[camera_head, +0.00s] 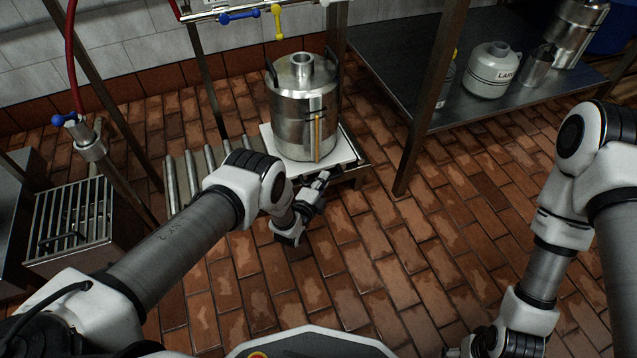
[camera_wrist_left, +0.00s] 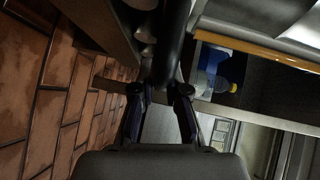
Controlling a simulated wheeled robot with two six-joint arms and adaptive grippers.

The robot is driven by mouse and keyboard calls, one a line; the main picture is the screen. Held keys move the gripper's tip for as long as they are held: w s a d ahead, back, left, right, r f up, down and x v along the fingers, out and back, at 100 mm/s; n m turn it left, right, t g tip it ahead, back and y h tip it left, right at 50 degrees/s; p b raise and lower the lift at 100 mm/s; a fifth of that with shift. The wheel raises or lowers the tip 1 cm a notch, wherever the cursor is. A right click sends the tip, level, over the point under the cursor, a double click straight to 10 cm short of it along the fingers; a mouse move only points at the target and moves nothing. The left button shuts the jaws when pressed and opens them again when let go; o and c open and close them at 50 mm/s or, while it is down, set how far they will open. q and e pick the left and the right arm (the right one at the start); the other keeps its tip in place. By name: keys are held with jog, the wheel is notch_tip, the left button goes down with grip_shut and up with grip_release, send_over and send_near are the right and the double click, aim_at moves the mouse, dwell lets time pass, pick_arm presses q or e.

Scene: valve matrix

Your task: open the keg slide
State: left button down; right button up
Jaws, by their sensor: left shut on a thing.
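A steel keg (camera_head: 303,112) stands upright on a white board (camera_head: 345,148) at the front right end of the keg slide, beside a row of metal rollers (camera_head: 171,185). My left gripper (camera_head: 321,181) is low at the front edge of the slide, just below the keg. In the left wrist view my left gripper (camera_wrist_left: 160,92) is shut on a dark bar (camera_wrist_left: 172,40), which looks like the slide's handle. The head view mostly hides the bar behind the fingers. My right gripper (camera_head: 487,345) is at the bottom edge, partly cut off; its fingers cannot be made out.
A metal post (camera_head: 432,95) stands right of the keg. A low shelf (camera_head: 405,60) behind it holds a white jug (camera_head: 492,70) and steel vessels. A slatted metal box (camera_head: 70,220) and a red hose (camera_head: 72,60) are at left. The brick floor in front is clear.

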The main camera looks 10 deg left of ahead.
pick_arm(q)
jog(key=shift+w+d, duration=0.1)
jog(key=shift+d, duration=0.05)
jog(key=c, duration=1.2)
grip_release()
jog(key=v, duration=1.2)
